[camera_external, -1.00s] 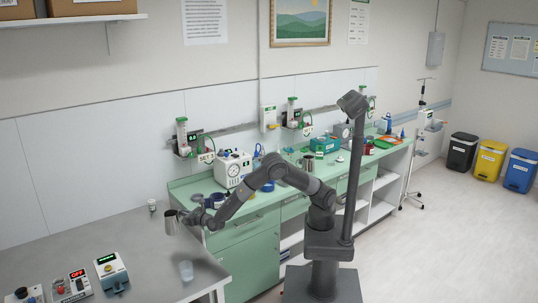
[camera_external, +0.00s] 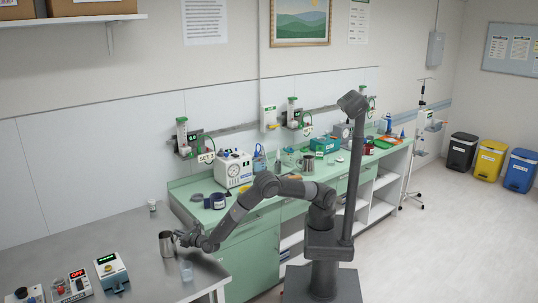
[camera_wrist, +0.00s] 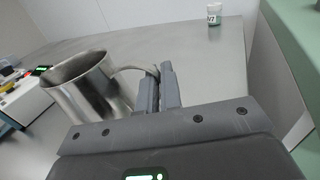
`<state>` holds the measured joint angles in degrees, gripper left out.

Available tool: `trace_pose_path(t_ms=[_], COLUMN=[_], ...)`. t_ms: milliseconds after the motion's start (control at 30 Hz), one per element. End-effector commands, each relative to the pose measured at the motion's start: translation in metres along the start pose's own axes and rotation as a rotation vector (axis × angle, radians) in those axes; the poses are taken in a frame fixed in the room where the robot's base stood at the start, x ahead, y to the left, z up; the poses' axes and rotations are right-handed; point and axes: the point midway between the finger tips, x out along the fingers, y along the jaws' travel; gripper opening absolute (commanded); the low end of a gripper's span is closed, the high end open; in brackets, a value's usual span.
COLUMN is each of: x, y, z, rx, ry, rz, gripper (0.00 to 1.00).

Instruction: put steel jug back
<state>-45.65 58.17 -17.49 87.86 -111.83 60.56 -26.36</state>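The steel jug (camera_external: 166,244) is upright over the grey steel table, left of my gripper (camera_external: 182,239). Its base looks at or very close to the tabletop; I cannot tell whether it touches. In the wrist view the jug (camera_wrist: 90,88) is open-topped, appears empty in the part that shows, and its handle runs between my fingers. My gripper (camera_wrist: 160,88) is shut on that handle, with the fingers close together.
A small labelled bottle (camera_external: 152,206) stands behind, near the wall. The green counter (camera_external: 190,215) rises at the right. The table (camera_external: 130,235) between is bare.

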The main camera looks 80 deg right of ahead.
Motion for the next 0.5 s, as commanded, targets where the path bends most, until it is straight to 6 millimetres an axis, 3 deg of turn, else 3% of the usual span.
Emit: trace_pose_path(t_ms=[167, 400, 500], x=[0.0001, 0.0000, 0.0000], y=[0.0001, 0.0000, -0.0001], z=[-0.0020, -0.0030, -0.0030], rx=[0.000, -0.001, -0.001], ry=[-0.001, 0.001, 0.001], rz=[0.000, 0.000, 0.000], gripper=[0.00, 0.22, 0.27])
